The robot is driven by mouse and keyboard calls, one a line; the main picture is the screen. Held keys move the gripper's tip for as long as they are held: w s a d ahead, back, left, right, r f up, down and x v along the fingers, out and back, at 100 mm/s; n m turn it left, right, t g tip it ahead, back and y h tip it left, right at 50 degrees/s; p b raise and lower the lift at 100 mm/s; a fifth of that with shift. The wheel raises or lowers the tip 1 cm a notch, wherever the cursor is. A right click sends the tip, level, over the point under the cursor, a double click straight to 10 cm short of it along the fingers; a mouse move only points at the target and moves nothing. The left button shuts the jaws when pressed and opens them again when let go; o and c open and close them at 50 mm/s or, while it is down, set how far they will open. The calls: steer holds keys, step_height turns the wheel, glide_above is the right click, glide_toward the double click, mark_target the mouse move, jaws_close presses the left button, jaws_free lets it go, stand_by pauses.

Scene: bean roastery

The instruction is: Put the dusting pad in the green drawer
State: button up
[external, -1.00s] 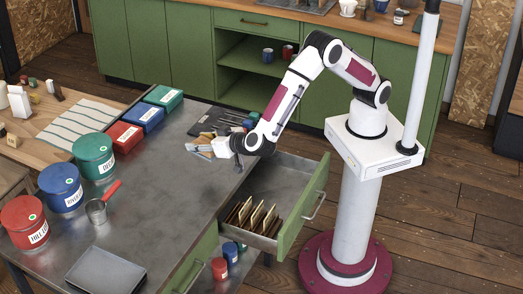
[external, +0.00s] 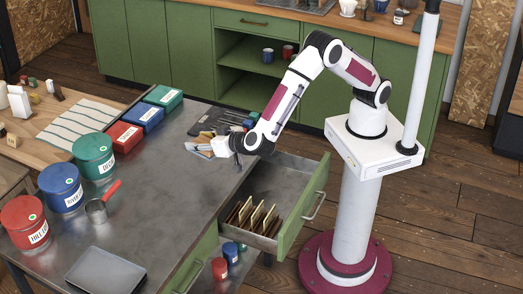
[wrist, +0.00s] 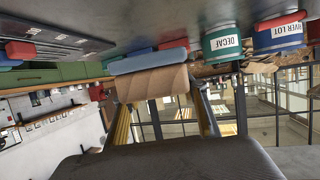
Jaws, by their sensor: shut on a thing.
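The dusting pad, blue (wrist: 150,61) with a tan side, is between the fingers of my gripper (wrist: 163,100) in the wrist view. In the external view the pad (external: 198,150) shows small at the tip of my gripper (external: 208,150), over the steel table. My gripper is shut on it; whether the pad touches the table is hard to tell. The green drawer (external: 307,205) is pulled open at the table's right side, to the right of and nearer than my gripper. Its far part is bare, and several upright tan pieces (external: 258,216) stand in its near part.
Red, blue and green canisters (external: 60,188) and boxes (external: 145,116) line the table's left side. A red-handled scoop (external: 100,206) and a grey tray (external: 106,271) lie nearer. Dark flat tools (external: 220,118) lie behind my gripper. The middle of the table is clear.

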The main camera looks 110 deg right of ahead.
steer(key=shift+w+a+r+n+t+y, duration=1.05)
steer(key=shift+w+a+n+t+y, duration=1.1)
steer(key=shift+a+n+t+y, duration=1.2)
steer(key=shift+s+d+f+n+g+y, duration=0.1)
steer(key=shift+s+d+f+n+y, duration=0.05)
steer(key=shift+s+n+y, duration=0.7)
steer(key=shift+s+d+f+n+g+y, duration=0.1)
steer(key=shift+s+f+n+y, duration=0.1)
steer(key=shift+s+n+y, duration=0.65)
steer(key=shift+s+d+f+n+g+y, duration=0.15)
steer(key=shift+s+n+y, duration=0.4)
steer(key=shift+s, duration=0.55)
steer(key=s+d, duration=0.1)
steer(key=s+d+n+y, duration=0.1)
steer(key=s, duration=0.1)
steer(key=shift+s+r, duration=0.1)
steer(key=shift+r, duration=0.05)
steer(key=shift+m+h, duration=0.4)
steer(key=d+r, duration=0.1)
steer(key=d, duration=0.2)
steer(key=s+d+r, duration=0.1)
steer(key=d, duration=0.1)
steer(key=shift+r, duration=0.3)
steer(key=shift+f, duration=0.15)
